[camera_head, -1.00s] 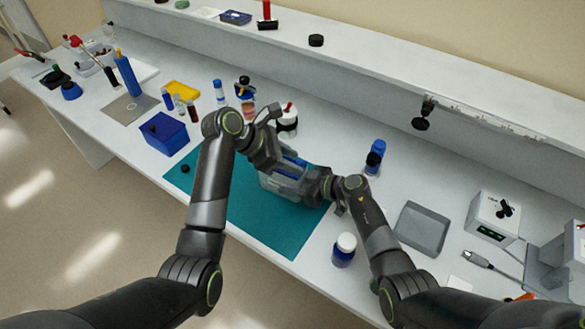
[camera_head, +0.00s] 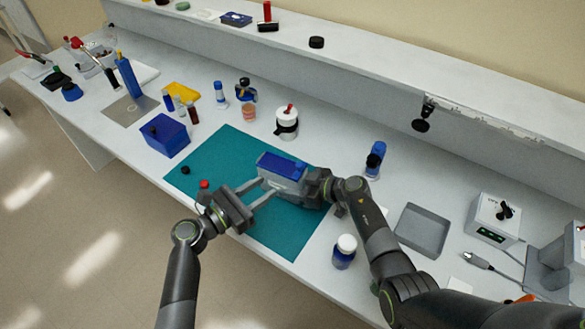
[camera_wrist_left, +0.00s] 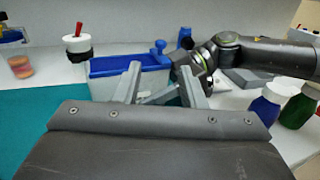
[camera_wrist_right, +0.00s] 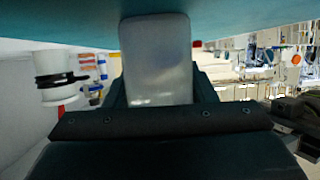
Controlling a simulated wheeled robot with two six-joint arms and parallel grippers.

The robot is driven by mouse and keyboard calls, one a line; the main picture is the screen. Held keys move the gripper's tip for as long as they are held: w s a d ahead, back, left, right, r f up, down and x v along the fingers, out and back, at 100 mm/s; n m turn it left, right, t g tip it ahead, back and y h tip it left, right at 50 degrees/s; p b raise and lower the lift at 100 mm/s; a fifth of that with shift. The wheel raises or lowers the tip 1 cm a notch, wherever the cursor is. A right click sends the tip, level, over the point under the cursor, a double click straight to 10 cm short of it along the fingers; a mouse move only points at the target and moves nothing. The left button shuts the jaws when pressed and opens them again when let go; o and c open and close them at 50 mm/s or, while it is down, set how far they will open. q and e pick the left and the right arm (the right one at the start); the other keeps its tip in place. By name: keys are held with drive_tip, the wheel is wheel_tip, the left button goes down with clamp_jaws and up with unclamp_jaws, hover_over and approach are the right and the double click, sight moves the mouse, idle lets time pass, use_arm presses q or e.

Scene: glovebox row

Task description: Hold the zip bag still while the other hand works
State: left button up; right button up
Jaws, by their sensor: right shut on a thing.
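The zip bag (camera_head: 283,168), a pale translucent pouch with a blue top edge, stands on the teal mat (camera_head: 225,150). My right gripper (camera_head: 305,190) is shut on its right side. In the right wrist view the bag (camera_wrist_right: 157,65) sits between the fingers as a pale panel. My left gripper (camera_head: 268,190) is open and empty at the bag's near left side, fingers pointing at it. In the left wrist view the bag (camera_wrist_left: 120,68) is just beyond the left fingertips (camera_wrist_left: 158,75); contact cannot be told. The bag's lower part is partly hidden by the grippers.
A small red object (camera_head: 204,184) and a black cap (camera_head: 185,169) lie on the mat's left side. A white jar (camera_head: 287,122) stands behind the bag. A blue bottle (camera_head: 344,251) and a grey tray (camera_head: 422,230) are to the right. A blue box (camera_head: 164,134) is left.

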sight(297, 166)
use_arm(q)
drive_tip(key=x, duration=1)
drive_tip(key=shift+d, duration=0.15)
clamp_jaws()
